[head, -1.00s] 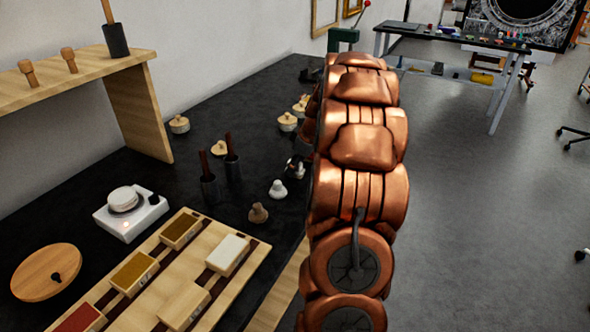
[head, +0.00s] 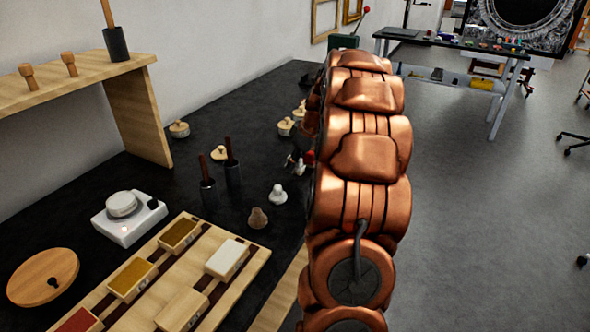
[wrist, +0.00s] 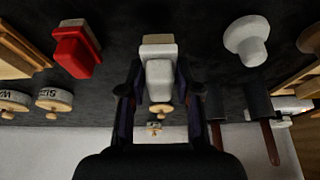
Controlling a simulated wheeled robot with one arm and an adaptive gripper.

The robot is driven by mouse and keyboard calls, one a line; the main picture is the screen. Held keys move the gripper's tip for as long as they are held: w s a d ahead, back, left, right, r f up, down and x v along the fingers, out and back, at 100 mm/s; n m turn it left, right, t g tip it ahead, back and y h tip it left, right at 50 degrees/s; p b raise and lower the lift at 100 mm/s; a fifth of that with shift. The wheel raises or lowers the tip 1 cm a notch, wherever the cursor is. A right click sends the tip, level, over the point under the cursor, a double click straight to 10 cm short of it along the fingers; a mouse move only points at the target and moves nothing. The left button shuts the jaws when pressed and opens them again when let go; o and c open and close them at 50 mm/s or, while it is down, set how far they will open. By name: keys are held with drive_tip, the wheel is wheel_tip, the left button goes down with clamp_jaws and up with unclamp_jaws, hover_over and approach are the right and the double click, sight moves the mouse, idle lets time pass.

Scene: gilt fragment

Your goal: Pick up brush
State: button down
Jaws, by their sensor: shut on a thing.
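My gripper (wrist: 158,82) is shut on a small pale block (wrist: 158,70) with a white front part and a beige end, seen between its dark fingers in the wrist view. I cannot tell whether this block is the brush. A similar red block (wrist: 76,52) with a light end stands to the left of the gripper, apart from it. Two dark holders or heads with brown handles (wrist: 264,118) are to the right; they also stand upright in the head view (head: 207,185). In the head view my arm hides most of the gripper.
A white knob-shaped piece (wrist: 247,40) is right of the gripper. Several round lidded jars (wrist: 54,99) are at left. In the head view, a wooden tray with small boxes (head: 227,257), a white scale (head: 128,218) and a wooden shelf (head: 70,75) occupy the black table.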

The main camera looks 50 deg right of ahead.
drive_tip(key=s+d+r+b, duration=0.1)
drive_tip(key=s, duration=0.6)
drive_tip(key=s+d+r+b, duration=0.1)
drive_tip(key=s+d, duration=0.1)
drive_tip(key=s, duration=0.6)
drive_tip(key=shift+s+d+b, duration=0.3)
drive_tip(key=shift+b, duration=0.1)
